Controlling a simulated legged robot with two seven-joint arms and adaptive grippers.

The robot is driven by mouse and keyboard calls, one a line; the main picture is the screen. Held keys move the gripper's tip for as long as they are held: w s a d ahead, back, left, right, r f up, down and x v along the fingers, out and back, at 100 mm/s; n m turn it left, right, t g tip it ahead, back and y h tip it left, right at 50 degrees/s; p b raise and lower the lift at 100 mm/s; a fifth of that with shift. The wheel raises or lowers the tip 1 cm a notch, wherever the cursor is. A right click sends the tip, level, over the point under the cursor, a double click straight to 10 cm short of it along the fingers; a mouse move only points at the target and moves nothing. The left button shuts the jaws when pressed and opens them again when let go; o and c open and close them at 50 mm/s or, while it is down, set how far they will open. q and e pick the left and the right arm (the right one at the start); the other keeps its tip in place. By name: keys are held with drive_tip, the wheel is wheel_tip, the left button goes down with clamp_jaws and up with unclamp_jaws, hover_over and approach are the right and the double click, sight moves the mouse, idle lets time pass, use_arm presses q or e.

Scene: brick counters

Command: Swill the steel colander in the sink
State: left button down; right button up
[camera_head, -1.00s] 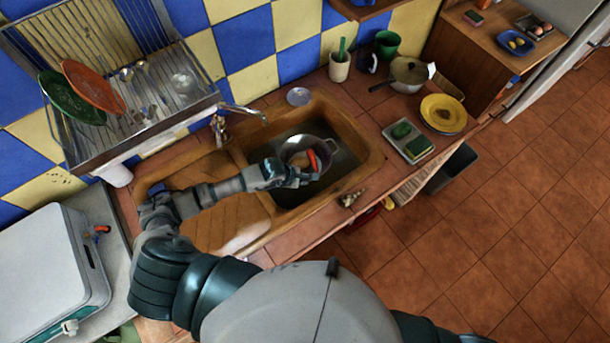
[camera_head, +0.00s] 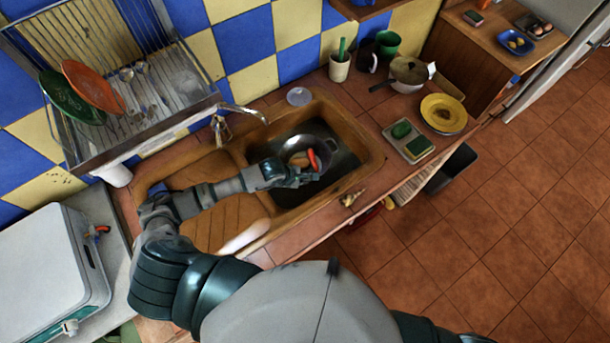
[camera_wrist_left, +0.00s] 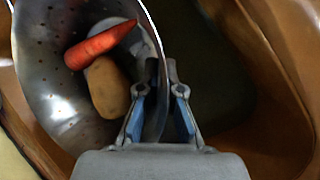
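The steel colander (camera_head: 323,148) is in the sink (camera_head: 352,133), low in the basin and apparently tilted. A red-orange carrot (camera_wrist_left: 100,45) and a tan potato (camera_wrist_left: 106,88) lie inside it. In the left wrist view the perforated colander wall (camera_wrist_left: 50,92) fills the left side. My left gripper (camera_head: 306,178) reaches over the front of the sink. Its fingertips (camera_wrist_left: 161,72) pinch the colander's rim, one finger on each side of the wall. My right gripper is not in view.
The tap (camera_head: 240,110) arches over the sink's back left. A ribbed drainboard (camera_head: 205,215) adjoins on the left. A dish rack (camera_head: 125,100) hangs above. Sponges on a tray (camera_head: 417,157) and a yellow plate (camera_head: 443,112) sit right of the sink.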

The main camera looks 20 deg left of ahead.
use_arm(q)
drive_tip(key=shift+r, duration=0.15)
wheel_tip(320, 180, up, 10)
drive_tip(key=p, duration=0.6)
drive_tip(key=shift+p, duration=0.3)
idle(0.3)
